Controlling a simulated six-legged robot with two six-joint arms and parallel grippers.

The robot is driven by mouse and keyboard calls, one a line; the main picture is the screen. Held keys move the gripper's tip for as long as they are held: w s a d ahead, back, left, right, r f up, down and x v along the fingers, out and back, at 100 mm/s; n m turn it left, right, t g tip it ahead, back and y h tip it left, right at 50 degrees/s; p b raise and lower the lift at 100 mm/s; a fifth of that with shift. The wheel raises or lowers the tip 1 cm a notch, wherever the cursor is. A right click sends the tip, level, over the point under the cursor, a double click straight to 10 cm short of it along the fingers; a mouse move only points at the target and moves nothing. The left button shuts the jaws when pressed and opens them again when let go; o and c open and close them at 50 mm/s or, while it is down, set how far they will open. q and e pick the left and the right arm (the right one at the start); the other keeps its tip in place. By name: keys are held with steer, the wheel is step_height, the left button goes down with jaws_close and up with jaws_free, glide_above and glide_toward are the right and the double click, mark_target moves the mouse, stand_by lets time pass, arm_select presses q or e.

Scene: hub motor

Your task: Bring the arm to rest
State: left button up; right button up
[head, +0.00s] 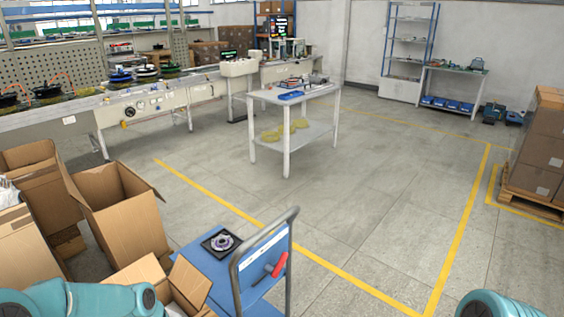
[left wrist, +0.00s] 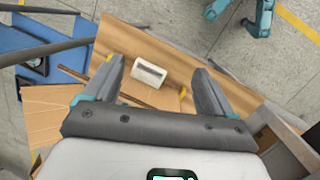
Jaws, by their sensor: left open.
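My left arm (head: 85,298) reaches in from the bottom left of the head view, over the open cardboard boxes beside the blue cart. Its gripper shows in the left wrist view (left wrist: 159,66), with its two fingers apart and nothing clasped. A small white block-like item (left wrist: 148,75) shows between and beyond the fingers, in an open cardboard box (left wrist: 60,105); its distance from the fingertips is hard to tell. Only a teal piece of my right arm (head: 488,303) shows at the bottom right of the head view; its gripper is out of view.
A blue cart (head: 190,232) with a grey handle carries a round part on a black square tray (head: 221,242). Open cardboard boxes (head: 125,210) crowd the left. A white table (head: 325,90) stands ahead. Grey floor is clear at centre and right. Stacked boxes (head: 538,150) stand right.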

arm_select(q)
steer(key=s+d+f+m+b, duration=0.2)
steer(key=s+d+f+m, duration=0.3)
steer(key=s+f, duration=0.3)
steer(key=s+d+f+m+h+b, duration=0.1)
steer(key=s+d+f+m+b, duration=0.1)
steer(key=s+d+f+m, duration=0.3)
steer(key=s+d+f, duration=0.1)
steer(key=s+f, duration=0.3)
steer(key=s, duration=0.1)
steer(key=shift+s+d+f+m+b, duration=0.2)
steer(key=shift+s+d+m+b, duration=0.1)
steer(key=shift+s+d+m, duration=0.1)
steer(key=shift+w, duration=0.1)
